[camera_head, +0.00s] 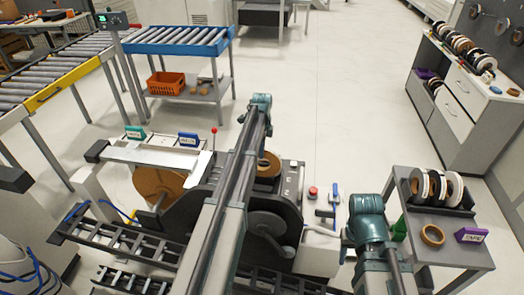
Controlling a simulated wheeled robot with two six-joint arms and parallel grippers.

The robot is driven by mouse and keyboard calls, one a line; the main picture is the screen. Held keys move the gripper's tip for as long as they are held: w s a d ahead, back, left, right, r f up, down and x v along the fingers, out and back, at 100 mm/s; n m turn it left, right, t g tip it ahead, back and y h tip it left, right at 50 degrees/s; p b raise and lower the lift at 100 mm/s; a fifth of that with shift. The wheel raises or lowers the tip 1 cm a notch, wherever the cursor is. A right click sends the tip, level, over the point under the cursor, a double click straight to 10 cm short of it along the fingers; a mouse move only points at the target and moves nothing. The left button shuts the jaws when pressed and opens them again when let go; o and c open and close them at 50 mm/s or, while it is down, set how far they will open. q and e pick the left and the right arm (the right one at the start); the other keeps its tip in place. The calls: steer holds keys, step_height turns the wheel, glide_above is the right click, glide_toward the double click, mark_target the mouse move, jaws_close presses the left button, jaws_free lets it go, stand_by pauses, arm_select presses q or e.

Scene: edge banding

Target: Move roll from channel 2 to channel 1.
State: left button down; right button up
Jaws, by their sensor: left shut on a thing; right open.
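The edge banding machine (222,203) stands in the middle, partly covered by my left arm. I cannot tell which channel each roll is in. My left arm reaches up across the machine, and its fingers are hidden. My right arm comes in at the lower right, and its fingers do not show.
A grey side table (455,250) at right holds a rack of several rolls (437,187), a loose orange ring (433,235) and a purple box (471,235). A red button (313,192) sits on the machine's right. Roller conveyors (178,40) stand at upper left. The middle floor is clear.

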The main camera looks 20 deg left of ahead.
arm_select(q)
steer(key=shift+r, duration=0.35)
steer(key=s+d, duration=0.2)
steer(key=s, duration=0.6)
step_height(320, 180, down, 10)
steer(key=b, duration=0.9)
steer(key=shift+w+r, duration=0.15)
steer(key=shift+r, duration=0.1)
steer(key=shift+f+b, duration=0.3)
steer(key=shift+b, duration=0.2)
steer(key=c, duration=1.2)
jaws_free()
steer(key=o, duration=0.5)
